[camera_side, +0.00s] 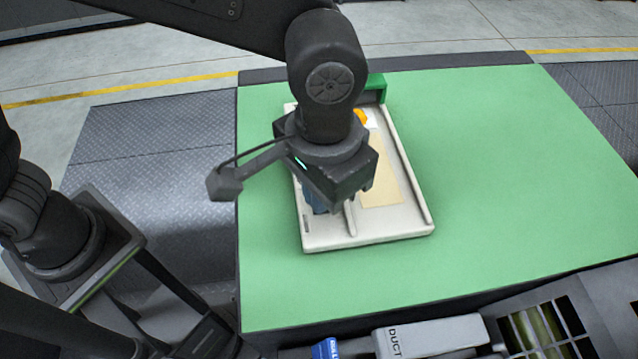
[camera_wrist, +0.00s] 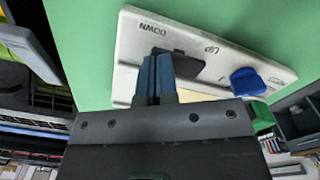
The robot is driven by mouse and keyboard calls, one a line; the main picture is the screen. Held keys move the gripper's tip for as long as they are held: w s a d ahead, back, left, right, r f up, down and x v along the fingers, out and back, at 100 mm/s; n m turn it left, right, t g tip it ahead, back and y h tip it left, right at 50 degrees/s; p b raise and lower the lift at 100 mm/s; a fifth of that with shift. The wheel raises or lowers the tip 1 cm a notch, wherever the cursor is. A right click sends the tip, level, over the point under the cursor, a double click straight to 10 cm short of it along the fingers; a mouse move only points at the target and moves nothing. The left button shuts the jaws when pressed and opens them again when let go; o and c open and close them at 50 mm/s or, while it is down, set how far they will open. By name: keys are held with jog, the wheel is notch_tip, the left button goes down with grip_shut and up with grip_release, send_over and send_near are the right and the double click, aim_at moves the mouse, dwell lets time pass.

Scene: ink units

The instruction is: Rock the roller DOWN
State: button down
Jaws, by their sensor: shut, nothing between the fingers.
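A cream ink unit (camera_side: 390,232) lies on the green table top in the side view. In the wrist view its panel (camera_wrist: 138,50) carries the printed words DOWN and UP. A dark piece (camera_wrist: 188,66) lies below these words, partly behind my fingers. A rounded blue piece (camera_wrist: 247,80) is right of it, past UP. I cannot tell for sure which of these is the roller. My gripper (camera_wrist: 154,76) is shut and empty, its blue fingertips over the panel below DOWN, overlapping the dark piece's left side. Contact cannot be told. In the side view my wrist hides much of the unit.
A green block (camera_side: 376,88) stands at the unit's far end, with an orange piece (camera_side: 360,117) near it. A beige strip (camera_side: 383,187) lies inside the unit. The green table top (camera_side: 510,170) is clear to the right. A box marked DUCT (camera_side: 430,337) sits near the front edge.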

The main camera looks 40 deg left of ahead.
jog(key=shift+f, duration=0.2)
jog(key=shift+r, duration=3.55)
jog(key=shift+w+a+r, duration=0.15)
jog(key=shift+a, duration=0.25)
jog(key=a+r+n+t+h, duration=0.15)
jog(key=a+t, duration=0.25)
jog(key=a, duration=1.8)
jog(key=s+a+f+n+t+y, duration=0.1)
jog(key=s+a+f, duration=0.1)
jog(key=s+a, duration=0.3)
jog(key=shift+a+f+t, duration=0.3)
jog(key=shift+a+f, duration=0.1)
jog(key=shift+a, duration=0.2)
